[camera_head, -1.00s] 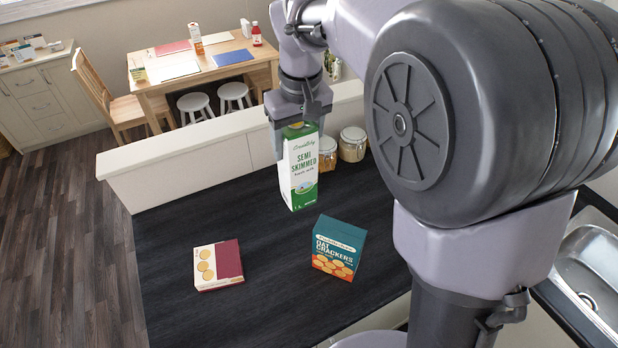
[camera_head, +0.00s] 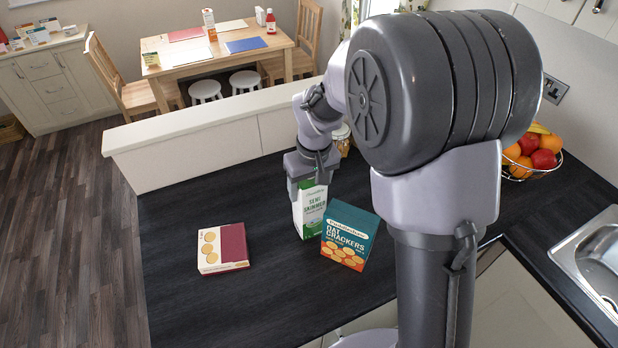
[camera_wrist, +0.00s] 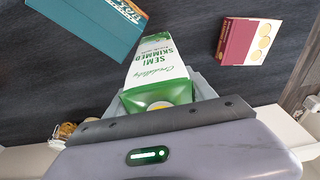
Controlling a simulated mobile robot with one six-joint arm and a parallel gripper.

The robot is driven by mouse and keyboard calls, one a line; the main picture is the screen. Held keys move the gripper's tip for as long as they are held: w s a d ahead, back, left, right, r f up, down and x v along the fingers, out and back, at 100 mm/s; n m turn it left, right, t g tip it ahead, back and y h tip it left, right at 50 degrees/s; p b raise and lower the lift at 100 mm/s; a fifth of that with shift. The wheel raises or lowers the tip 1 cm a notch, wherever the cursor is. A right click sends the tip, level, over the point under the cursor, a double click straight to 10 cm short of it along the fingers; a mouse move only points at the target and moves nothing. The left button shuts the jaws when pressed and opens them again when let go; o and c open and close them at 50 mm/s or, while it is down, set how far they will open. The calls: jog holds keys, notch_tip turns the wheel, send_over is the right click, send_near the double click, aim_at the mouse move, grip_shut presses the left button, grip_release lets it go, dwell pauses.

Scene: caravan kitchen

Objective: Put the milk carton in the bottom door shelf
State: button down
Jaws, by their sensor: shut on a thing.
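The milk carton (camera_head: 311,212) is white and green, marked semi skimmed. My gripper (camera_head: 309,184) is shut on its top and holds it upright over the dark worktop, just behind and left of the oat crackers box. I cannot tell whether its base touches the worktop. In the wrist view the carton (camera_wrist: 158,65) extends away from my gripper (camera_wrist: 160,98), with its green top between the fingers. No fridge or door shelf is in view.
The teal oat crackers box (camera_head: 348,237) stands close to the carton. A red and cream box (camera_head: 222,249) lies to the left. A low white partition (camera_head: 205,140) runs behind the worktop. A fruit basket (camera_head: 530,160) and sink (camera_head: 595,260) are at right. The front left worktop is clear.

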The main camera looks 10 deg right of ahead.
jog(key=shift+f+b, duration=0.4)
jog(key=shift+f, duration=1.7)
jog(key=shift+c, duration=1.6)
grip_release()
jog(key=shift+s, duration=0.1)
